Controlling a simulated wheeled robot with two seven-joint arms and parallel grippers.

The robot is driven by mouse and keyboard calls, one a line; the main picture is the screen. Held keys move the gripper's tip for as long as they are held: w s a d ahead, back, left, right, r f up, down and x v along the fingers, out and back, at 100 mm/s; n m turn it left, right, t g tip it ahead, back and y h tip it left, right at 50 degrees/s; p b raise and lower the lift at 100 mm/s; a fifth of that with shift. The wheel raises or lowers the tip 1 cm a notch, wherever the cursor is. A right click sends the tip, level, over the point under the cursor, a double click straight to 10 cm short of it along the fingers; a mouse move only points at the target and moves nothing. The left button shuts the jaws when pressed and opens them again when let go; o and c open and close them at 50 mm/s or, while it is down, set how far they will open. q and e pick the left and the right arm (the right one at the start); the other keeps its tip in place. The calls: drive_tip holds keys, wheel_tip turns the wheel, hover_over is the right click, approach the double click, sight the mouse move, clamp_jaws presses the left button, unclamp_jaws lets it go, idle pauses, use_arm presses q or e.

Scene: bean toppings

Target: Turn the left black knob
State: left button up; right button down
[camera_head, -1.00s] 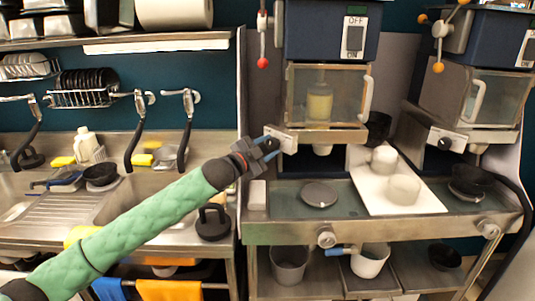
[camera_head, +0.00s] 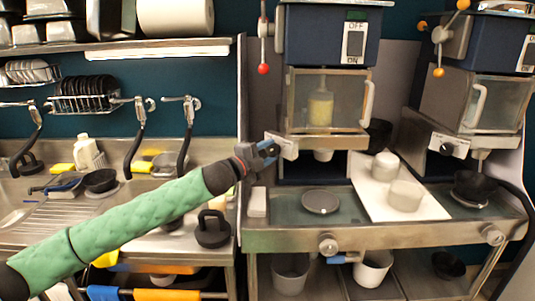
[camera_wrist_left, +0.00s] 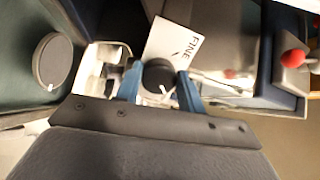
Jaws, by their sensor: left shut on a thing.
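The left black knob (camera_wrist_left: 158,75) sits on the white panel of the left dispenser. In the left wrist view it lies between the two blue fingers of my left gripper (camera_wrist_left: 160,88), which is shut on it. A white mark on the knob points toward the lower right finger. In the head view my left gripper (camera_head: 267,150) is at the left dispenser's panel (camera_head: 285,146) and hides the knob. The right dispenser's black knob (camera_head: 447,149) shows clear, with no gripper near it. My right gripper is not in view.
The left dispenser (camera_head: 328,98) has a clear bin and a lever with a red ball (camera_head: 263,69). A sink counter stands at the left.

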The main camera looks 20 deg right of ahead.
use_arm(q)
drive_tip(key=shift+f, duration=0.15)
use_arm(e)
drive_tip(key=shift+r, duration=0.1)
use_arm(q)
drive_tip(key=o, duration=1)
drive_tip(key=shift+c, duration=0.2)
drive_tip(key=shift+a, duration=0.1)
drive_tip(key=shift+s+a, duration=0.15)
drive_tip(key=shift+a, duration=0.05)
drive_tip(key=b+v, duration=0.2)
drive_tip(key=v, duration=0.5)
drive_tip(key=shift+b, duration=0.3)
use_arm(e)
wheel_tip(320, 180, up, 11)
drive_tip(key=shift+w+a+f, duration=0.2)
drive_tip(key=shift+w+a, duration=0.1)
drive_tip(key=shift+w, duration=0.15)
